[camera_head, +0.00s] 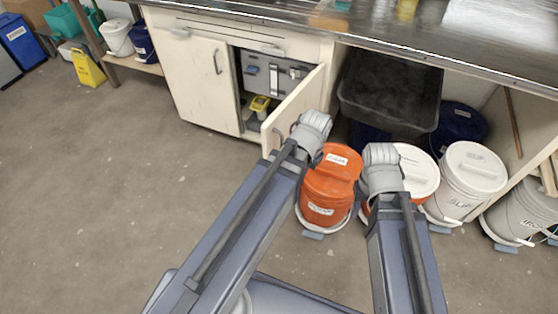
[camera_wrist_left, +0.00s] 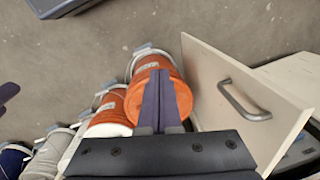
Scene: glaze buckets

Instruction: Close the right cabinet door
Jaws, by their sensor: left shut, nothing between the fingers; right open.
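The right cabinet door (camera_head: 297,103) stands partly open, swung out from its right side. Its outer face and bar handle show in the left wrist view (camera_wrist_left: 232,85). My left gripper (camera_wrist_left: 162,75) is shut and empty, with its fingers beside the door's outer face, left of the handle and apart from it. In the head view my left wrist (camera_head: 312,128) hides the gripper and part of the door. My right gripper (camera_head: 382,155) is open, above the buckets and right of the door; its fingers are mostly hidden by the wrist.
An orange bucket (camera_head: 331,183) stands close to the right of the door, under my left fingers. More buckets (camera_head: 470,175) line the floor to the right. A dark tub (camera_head: 390,92) is under the counter. The left cabinet door (camera_head: 192,80) is closed. Floor at left is clear.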

